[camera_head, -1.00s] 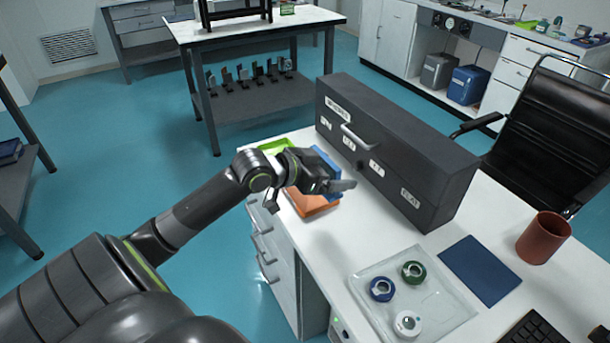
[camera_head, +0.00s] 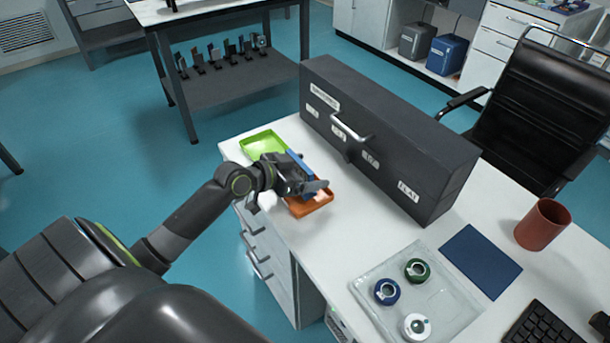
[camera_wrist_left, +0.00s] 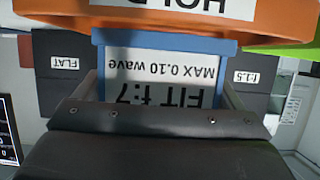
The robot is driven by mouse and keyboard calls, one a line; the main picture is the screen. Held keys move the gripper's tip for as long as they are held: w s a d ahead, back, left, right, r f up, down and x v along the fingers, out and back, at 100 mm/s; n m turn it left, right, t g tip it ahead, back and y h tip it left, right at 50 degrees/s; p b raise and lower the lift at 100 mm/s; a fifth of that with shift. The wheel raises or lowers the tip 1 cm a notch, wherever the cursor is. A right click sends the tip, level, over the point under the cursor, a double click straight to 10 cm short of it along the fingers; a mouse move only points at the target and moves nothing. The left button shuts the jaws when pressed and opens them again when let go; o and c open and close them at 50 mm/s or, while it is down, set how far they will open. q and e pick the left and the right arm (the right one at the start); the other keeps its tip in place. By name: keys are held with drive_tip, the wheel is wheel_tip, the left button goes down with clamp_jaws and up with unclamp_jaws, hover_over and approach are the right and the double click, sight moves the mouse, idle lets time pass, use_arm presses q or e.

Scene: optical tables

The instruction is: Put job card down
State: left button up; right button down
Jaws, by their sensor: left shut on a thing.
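The job card is a white card in a blue frame, reading "FIT f:7 MAX 0.10 wave" upside down in the left wrist view (camera_wrist_left: 160,62). My left gripper (camera_head: 314,187) is shut on it; the fingers also show in the left wrist view (camera_wrist_left: 160,95). In the head view, a strip of the card's blue (camera_head: 301,160) shows behind the gripper. The card is over or beside the orange tray (camera_head: 318,208), labelled "HOLD" in the left wrist view (camera_wrist_left: 60,12); I cannot tell if they touch. A green tray (camera_head: 250,138) lies farther back. My right gripper is out of view.
A dark cabinet with labels (camera_head: 385,135) stands just right of the trays. A clear tray (camera_head: 445,315) with several tape reels, a blue mat (camera_head: 480,262), a brown cup (camera_head: 543,224) and a keyboard (camera_head: 538,328) are nearer. Bare white desktop lies between orange and clear trays.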

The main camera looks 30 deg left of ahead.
use_arm(q)
drive_tip(key=shift+f, duration=0.7)
drive_tip(key=shift+f, duration=0.25)
drive_tip(key=o, duration=0.7)
drive_tip(key=shift+r, duration=0.1)
drive_tip(key=shift+r, duration=0.25)
drive_tip(key=v, duration=1)
drive_tip(key=shift+s+a, duration=0.15)
drive_tip(key=shift+s, duration=0.05)
drive_tip(key=shift+s+a+r+p, duration=0.25)
drive_tip(key=shift+s+p, duration=0.1)
drive_tip(key=shift+s, duration=0.3)
